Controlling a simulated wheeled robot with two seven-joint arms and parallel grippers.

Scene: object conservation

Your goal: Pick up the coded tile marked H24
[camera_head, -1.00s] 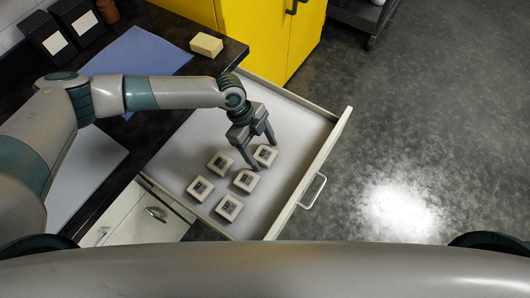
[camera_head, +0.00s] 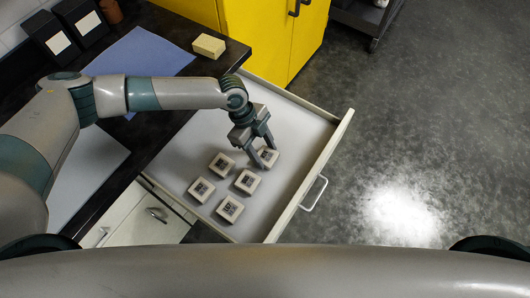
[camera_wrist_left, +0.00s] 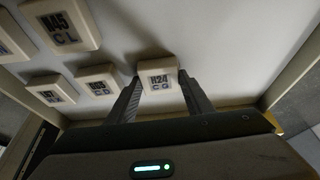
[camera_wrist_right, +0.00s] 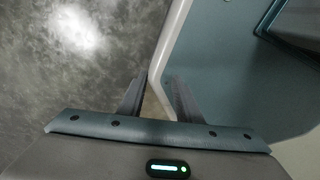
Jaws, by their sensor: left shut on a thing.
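The tile marked H24 (camera_wrist_left: 158,79) is a small cream square with a dark printed code. It is also in the head view (camera_head: 268,157), lying in the open drawer (camera_head: 290,112) at the upper right of the tile group. My left gripper (camera_head: 266,156) is shut on this tile, one finger on each side, as the left wrist view (camera_wrist_left: 158,85) shows. The tile looks to be at or close to the drawer floor. My right gripper (camera_wrist_right: 156,82) shows only in its own wrist view, with its fingers apart and nothing visible held.
Several other coded tiles lie close by, one of them (camera_head: 247,181) just below the held tile. The drawer's front wall (camera_head: 318,170) rises on the right. The black counter (camera_head: 160,125) borders the left, with a yellow block (camera_head: 207,45) on it. The drawer's upper part is clear.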

